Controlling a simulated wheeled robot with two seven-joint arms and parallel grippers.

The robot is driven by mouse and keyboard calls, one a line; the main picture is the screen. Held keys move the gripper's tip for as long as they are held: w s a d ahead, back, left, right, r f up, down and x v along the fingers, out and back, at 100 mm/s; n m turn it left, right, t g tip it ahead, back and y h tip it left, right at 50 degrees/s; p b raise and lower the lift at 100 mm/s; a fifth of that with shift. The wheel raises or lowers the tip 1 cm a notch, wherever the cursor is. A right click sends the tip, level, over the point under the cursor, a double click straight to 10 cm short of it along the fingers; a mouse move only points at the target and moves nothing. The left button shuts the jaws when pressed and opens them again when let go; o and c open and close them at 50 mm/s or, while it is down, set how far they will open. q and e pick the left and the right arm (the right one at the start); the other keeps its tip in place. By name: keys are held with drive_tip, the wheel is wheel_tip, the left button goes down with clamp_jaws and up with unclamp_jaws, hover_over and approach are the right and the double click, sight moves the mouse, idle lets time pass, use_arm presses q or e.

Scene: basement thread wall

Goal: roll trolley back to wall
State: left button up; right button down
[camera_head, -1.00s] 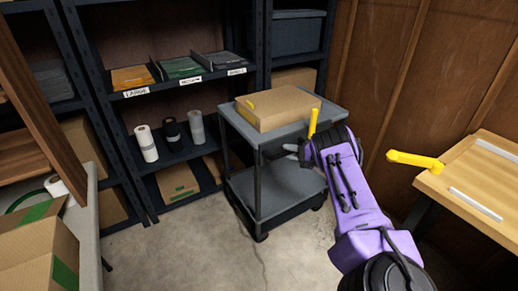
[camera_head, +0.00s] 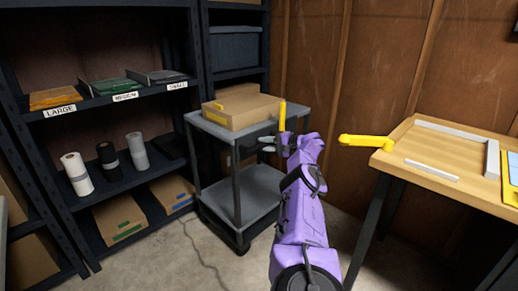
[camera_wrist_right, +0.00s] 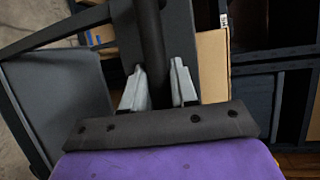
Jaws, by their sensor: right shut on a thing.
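The grey two-tier trolley (camera_head: 245,203) stands in the middle of the head view, in front of the shelving and near the wooden wall (camera_head: 330,75). A cardboard box (camera_head: 240,110) lies on its top tray. My right gripper (camera_head: 268,144) reaches the trolley's right side at top-tray height. In the right wrist view its two pale fingers (camera_wrist_right: 160,88) are shut on either side of a dark upright bar (camera_wrist_right: 152,40) of the trolley. A grey tray (camera_wrist_right: 60,95) shows left of the bar. My left gripper is not in view.
Dark shelving (camera_head: 70,210) with rolls and cartons stands on the left. A wooden bench (camera_head: 440,160) stands on the right, a yellow bar (camera_head: 366,140) sticking out from it towards my right arm. Bare concrete floor (camera_head: 160,262) lies in front of the trolley.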

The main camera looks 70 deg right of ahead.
drive_tip(key=c, duration=1)
unclamp_jaws()
drive_tip(key=shift+s+r+p, duration=0.2)
drive_tip(key=shift+s+p, duration=0.05)
drive_tip(key=shift+p, duration=0.1)
drive_tip(key=p+v, duration=0.2)
drive_tip(key=v, duration=0.4)
drive_tip(key=shift+s, duration=0.5)
drive_tip(key=shift+c, duration=0.2)
